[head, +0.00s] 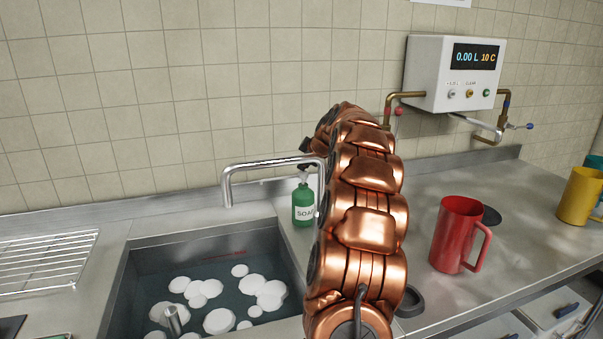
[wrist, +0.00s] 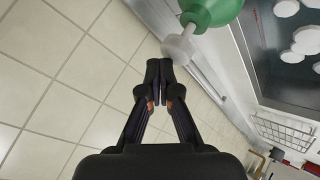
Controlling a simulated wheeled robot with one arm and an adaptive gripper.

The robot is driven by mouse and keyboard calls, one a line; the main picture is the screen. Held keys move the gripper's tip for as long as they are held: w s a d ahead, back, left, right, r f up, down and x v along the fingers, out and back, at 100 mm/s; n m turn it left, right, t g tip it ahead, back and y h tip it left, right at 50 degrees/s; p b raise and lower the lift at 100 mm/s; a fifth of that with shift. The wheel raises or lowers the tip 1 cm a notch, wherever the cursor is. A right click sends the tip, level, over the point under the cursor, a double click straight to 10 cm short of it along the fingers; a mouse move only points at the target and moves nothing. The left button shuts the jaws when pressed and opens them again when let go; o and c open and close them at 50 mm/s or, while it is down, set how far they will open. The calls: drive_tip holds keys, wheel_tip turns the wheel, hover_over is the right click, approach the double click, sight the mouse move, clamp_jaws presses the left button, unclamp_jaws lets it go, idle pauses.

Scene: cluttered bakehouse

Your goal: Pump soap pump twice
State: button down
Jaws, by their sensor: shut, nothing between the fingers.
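The green soap pump bottle (head: 303,208), with a "SOAP" label, stands upright on the counter behind the sink's right corner. In the head view my gripper is mostly hidden behind my arm.
A chrome faucet (head: 270,163) arches close to the bottle's left. The sink (head: 122,290) holds water and several white discs. A red pitcher (head: 455,235) stands right of my arm, a yellow one (head: 577,195) farther right. A wall-mounted meter box (head: 427,75) hangs above.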

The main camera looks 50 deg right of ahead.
sight(305, 175)
drive_tip(key=shift+g+y, duration=0.3)
drive_tip(key=shift+y, duration=0.1)
drive_tip(key=f, duration=0.5)
drive_tip(key=shift+s+a, duration=0.2)
drive_tip(key=shift+a, duration=0.2)
drive_tip(key=shift+r, duration=0.1)
drive_tip(key=shift+s+d+r+b, duration=0.1)
drive_tip(key=shift+r+b, duration=0.35)
drive_tip(key=shift+b, duration=0.1)
drive_tip(key=shift+r, duration=0.15)
wheel_tip(305, 175, up, 7)
drive_tip(key=shift+d+f+p, duration=0.1)
drive_tip(key=shift+p, duration=0.4)
drive_tip(key=shift+r, duration=0.5)
drive_tip(key=shift+r, duration=0.15)
